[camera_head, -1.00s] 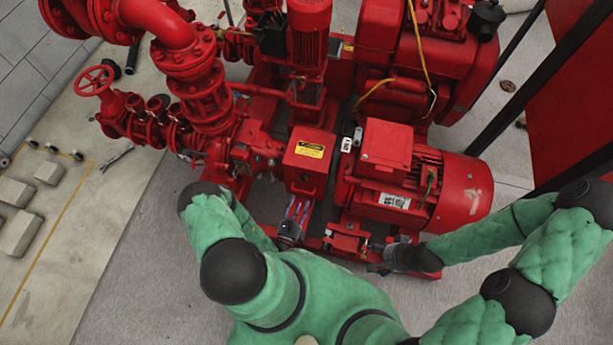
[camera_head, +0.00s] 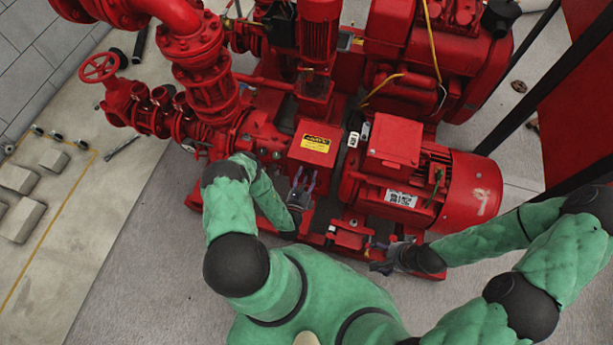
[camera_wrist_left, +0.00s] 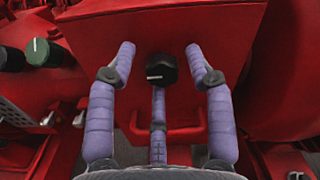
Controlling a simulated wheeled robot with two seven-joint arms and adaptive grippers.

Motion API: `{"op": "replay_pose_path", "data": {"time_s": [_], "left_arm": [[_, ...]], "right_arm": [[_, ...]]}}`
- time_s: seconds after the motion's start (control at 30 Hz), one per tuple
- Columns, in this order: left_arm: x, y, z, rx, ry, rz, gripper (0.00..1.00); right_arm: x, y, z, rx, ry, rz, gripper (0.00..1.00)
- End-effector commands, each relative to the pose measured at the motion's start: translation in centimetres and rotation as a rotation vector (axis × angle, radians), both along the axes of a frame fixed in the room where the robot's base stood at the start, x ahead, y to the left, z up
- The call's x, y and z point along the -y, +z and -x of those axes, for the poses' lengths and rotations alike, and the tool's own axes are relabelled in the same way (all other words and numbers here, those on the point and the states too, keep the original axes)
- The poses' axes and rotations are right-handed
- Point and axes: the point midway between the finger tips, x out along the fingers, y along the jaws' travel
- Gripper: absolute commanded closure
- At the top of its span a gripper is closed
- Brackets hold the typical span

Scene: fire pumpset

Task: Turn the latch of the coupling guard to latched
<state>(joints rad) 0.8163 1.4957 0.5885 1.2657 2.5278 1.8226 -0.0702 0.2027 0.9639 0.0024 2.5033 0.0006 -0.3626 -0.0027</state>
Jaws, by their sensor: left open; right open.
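The coupling guard is the red box with a yellow warning label (camera_head: 314,146) in the head view. Its red face fills the middle of the left wrist view (camera_wrist_left: 190,25). The latch is a black knob (camera_wrist_left: 161,69) on that face, with a short white mark lying roughly level in the picture. My left gripper (camera_head: 303,178) is open, its purple fingers pointing at the guard. In the left wrist view its fingertips (camera_wrist_left: 159,56) stand left and right of the knob, with a third finger below; contact cannot be told. My right gripper (camera_head: 381,258) is open and empty, low beside the motor.
A red motor (camera_head: 470,190) stands right of the guard. Red pipes and a valve wheel (camera_head: 99,67) are on the left. A red handle (camera_wrist_left: 180,132) lies below the knob, and a dark green-faced knob (camera_wrist_left: 38,50) is at left.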

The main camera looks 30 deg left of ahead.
Motion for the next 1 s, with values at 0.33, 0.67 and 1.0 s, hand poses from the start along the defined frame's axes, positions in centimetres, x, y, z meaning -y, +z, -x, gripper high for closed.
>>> {"op": "replay_pose_path", "data": {"time_s": [0.33,0.67,1.0], "left_arm": [[-0.04,0.04,-0.25,0.0,0.0,0.001,0.56],[-0.03,0.09,-0.26,0.002,-0.001,-0.002,1.0],[-0.01,0.16,-0.28,-0.004,-0.002,-0.034,1.0]], "right_arm": [[0.0,-0.03,0.0,0.0,0.0,0.0,0.24],[0.0,-0.02,-0.01,0.0,0.0,0.0,0.24],[0.0,0.05,0.0,0.0,0.0,0.0,0.24]]}}
